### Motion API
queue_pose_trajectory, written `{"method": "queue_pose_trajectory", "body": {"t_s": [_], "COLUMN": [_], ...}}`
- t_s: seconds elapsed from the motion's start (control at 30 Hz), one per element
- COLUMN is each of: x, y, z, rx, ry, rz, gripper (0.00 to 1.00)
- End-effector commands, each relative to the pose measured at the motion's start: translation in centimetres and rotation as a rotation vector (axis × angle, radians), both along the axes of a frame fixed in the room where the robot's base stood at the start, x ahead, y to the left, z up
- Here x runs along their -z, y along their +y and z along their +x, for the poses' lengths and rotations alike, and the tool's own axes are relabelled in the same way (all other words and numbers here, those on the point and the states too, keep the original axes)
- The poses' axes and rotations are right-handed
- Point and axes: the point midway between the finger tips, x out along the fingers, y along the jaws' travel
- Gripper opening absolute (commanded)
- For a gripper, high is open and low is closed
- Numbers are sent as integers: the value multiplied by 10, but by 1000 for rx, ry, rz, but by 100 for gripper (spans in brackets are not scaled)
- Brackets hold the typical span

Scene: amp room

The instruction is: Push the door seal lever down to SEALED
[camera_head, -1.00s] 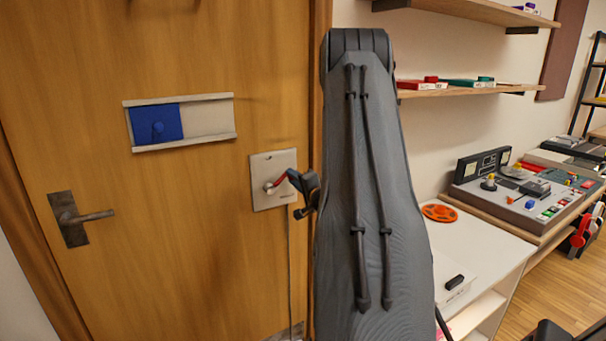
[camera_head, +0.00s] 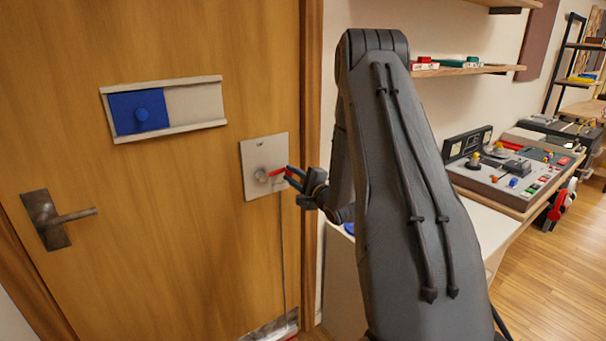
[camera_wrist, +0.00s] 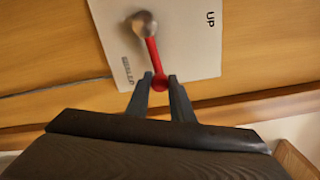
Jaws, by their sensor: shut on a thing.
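The door seal lever (camera_head: 275,173) is a red handle on a round metal hub, mounted on a pale square plate (camera_head: 252,188) on the wooden door. In the head view it points right and slightly up from the hub. My gripper (camera_head: 289,175) is at its outer end. In the wrist view the red lever (camera_wrist: 152,52) runs from the hub to a ball end between the two fingertips of my gripper (camera_wrist: 160,85), which is shut on it. The plate reads "UP" on one side and a small label, probably "SEALED", on the other.
A blue sliding panel (camera_head: 140,112) in a rail and a dark door handle (camera_head: 58,218) are to the left on the door. A shelf (camera_head: 470,71) and a desk with a control console (camera_head: 515,165) stand to the right.

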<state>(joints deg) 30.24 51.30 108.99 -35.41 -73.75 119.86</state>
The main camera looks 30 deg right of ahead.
Motion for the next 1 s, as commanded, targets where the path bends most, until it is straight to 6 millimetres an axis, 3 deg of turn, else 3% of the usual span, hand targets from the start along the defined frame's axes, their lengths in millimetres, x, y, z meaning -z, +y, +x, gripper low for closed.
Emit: {"method": "queue_pose_trajectory", "body": {"t_s": [0.37, 0.4, 0.5, 0.83, 1.0], "x": [1, 1, 1, 1, 2], "y": [5, 5, 4, -1, -2], "z": [1, 1, 1, -2, -20], "rx": [-10, -10, -9, -1, 1], "ry": [1, 1, 1, 1, 2], "rz": [5, 5, 5, 4, 5], "gripper": [0, 22, 39, 40, 40]}}
